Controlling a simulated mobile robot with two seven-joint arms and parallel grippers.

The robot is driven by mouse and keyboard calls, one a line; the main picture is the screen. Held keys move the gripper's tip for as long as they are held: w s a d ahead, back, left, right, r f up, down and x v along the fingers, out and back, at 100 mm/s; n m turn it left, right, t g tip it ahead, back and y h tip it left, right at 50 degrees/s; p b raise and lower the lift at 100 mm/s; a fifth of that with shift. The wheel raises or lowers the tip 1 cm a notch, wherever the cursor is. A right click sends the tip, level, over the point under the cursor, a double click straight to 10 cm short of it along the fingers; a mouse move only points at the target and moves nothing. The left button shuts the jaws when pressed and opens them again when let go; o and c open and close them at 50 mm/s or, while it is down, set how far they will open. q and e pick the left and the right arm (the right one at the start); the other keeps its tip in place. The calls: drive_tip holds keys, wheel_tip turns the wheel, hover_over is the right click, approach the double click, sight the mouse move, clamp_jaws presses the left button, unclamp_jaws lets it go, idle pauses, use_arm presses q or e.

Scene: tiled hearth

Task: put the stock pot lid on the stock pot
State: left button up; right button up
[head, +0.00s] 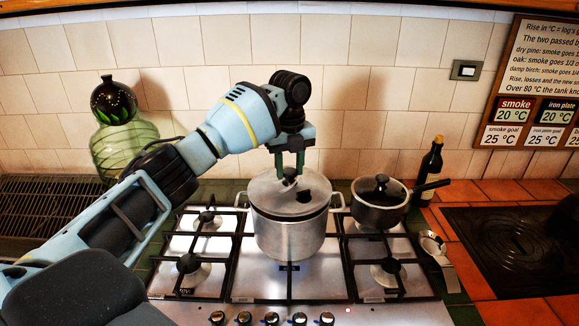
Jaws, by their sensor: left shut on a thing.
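The stock pot (288,237) is a silver pot with two side handles on the middle of the gas hob. The grey stock pot lid (270,196) is over its mouth, with a dark band between lid and rim at the front right. I cannot tell whether the lid touches the rim. My left gripper (290,174) points down from above and is shut on the lid at its top centre; the fingertips largely hide the knob. A dark patch, perhaps a shadow, lies on the lid beside the fingers. My right gripper is not in view.
A lidded saucepan (378,214) stands close on the right, its handle pointing right. A dark bottle (430,172) is behind it. A green glass jar (124,148) stands at the back left. A dark iron plate (505,250) lies right of the hob (330,285).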

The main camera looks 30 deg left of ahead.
use_arm(q)
drive_tip(key=shift+f, duration=0.85)
idle(0.5)
idle(0.4)
drive_tip(key=o, duration=1)
drive_tip(key=shift+o, duration=0.2)
drive_tip(key=shift+f, duration=0.1)
drive_tip(key=shift+r, duration=4)
